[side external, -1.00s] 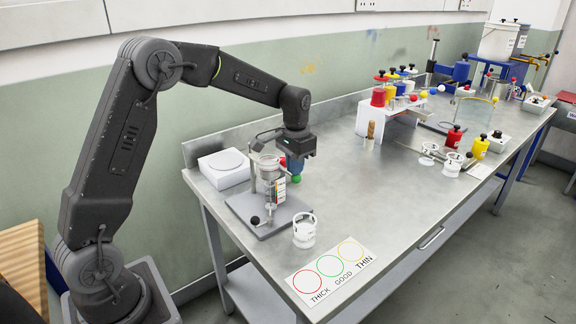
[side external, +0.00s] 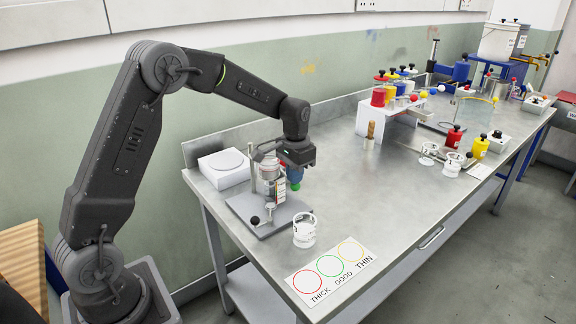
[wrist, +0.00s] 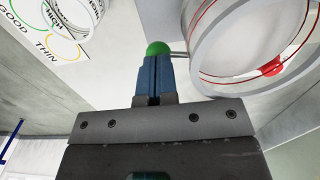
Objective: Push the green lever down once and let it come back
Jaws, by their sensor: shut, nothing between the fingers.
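The green ball knob of the lever (side external: 295,187) is at the right of a clear cylinder (side external: 268,168) held on a grey-based stand (side external: 246,207). My gripper (side external: 294,176) is shut, with its blue fingertips pointing down over the knob. In the wrist view the closed fingertips (wrist: 154,65) reach the green knob (wrist: 158,48) and appear to touch it; they cover part of it. A thin metal rod runs from the knob toward the clear cylinder (wrist: 255,55).
A card with coloured circles (side external: 331,272) lies at the table's front edge. A white scale-like box (side external: 224,168) is behind left. Table to the right is clear up to the wooden-handled tool (side external: 370,134).

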